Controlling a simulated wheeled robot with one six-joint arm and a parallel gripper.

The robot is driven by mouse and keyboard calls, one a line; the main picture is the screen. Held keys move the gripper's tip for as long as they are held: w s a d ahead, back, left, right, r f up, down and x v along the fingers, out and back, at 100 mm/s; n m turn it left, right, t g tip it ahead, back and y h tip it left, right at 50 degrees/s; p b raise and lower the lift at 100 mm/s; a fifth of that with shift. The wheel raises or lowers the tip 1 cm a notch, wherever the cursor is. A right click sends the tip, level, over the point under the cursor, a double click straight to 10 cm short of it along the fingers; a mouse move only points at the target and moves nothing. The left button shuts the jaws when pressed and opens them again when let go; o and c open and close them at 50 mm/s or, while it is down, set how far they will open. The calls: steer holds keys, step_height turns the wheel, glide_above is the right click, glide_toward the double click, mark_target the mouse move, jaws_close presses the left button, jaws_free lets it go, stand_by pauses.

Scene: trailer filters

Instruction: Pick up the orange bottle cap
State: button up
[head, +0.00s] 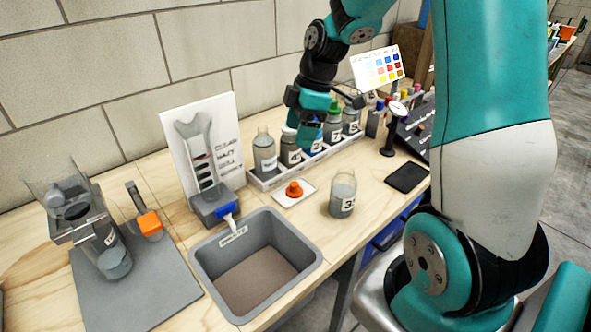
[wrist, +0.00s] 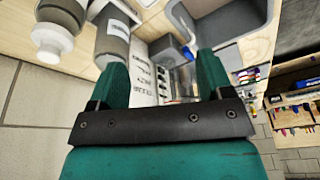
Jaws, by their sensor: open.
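The orange bottle cap (head: 294,189) sits on a small white pad (head: 304,199) on the wooden bench, between the bottle rack and the grey sink. An uncapped clear bottle labelled 3 (head: 343,193) stands to the right of it. My gripper (head: 308,132) is over the row of bottles, behind and above the cap and clear of it. In the wrist view my gripper's two teal fingers (wrist: 161,70) are spread apart with nothing held between them. I cannot make out the orange cap in the wrist view.
A white rack (head: 262,184) holds several bottles close under my gripper. The sink (head: 225,235) with a blue-handled tap lies in front left of the cap. A black stand (head: 391,140) and a dark flat pad (head: 407,177) are at right. Bare bench surrounds the cap's pad.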

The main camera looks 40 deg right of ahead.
glide_toward(295, 184)
steer(key=shift+n, duration=0.5)
steer(key=p+x, duration=0.1)
steer(key=x, duration=0.3)
steer(key=shift+w+a+f, duration=0.1)
steer(key=shift+f, duration=0.1)
steer(key=shift+p+x, duration=0.55)
steer(key=shift+x, duration=2.35)
steer(key=c, duration=0.9)
